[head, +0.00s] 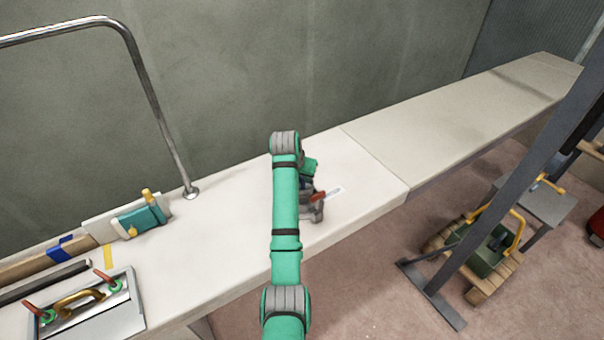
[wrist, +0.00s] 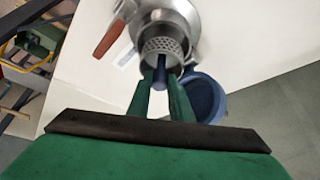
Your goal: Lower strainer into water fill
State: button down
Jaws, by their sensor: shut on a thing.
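The strainer (wrist: 163,46), a grey perforated metal cup with a dark blue stem, is in the wrist view. My gripper (wrist: 160,82) has its green fingers shut on that stem. The water fill (wrist: 183,14) is a round shiny metal fitting behind the strainer, with which it overlaps in this view. I cannot tell whether the strainer's end is inside it. A blue round cup-like part (wrist: 204,96) lies beside the fingers. In the head view my arm hides the strainer and most of the fitting.
A red lever (wrist: 109,39) sticks out beside the fill, next to a small white label (head: 335,191). A steel rail (head: 160,110) rises from the white deck (head: 235,225). A hatch panel (head: 90,305) and a teal tool (head: 138,220) lie left. The deck at right is clear.

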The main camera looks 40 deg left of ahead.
jog(key=shift+f, duration=3)
jog(key=c, duration=1.5)
grip_release()
jog(key=shift+f, duration=0.1)
jog(key=shift+s, duration=0.1)
jog(key=v, duration=1)
jog(key=shift+s+r, duration=0.15)
jog(key=shift+r, duration=0.25)
jog(key=shift+s, duration=0.1)
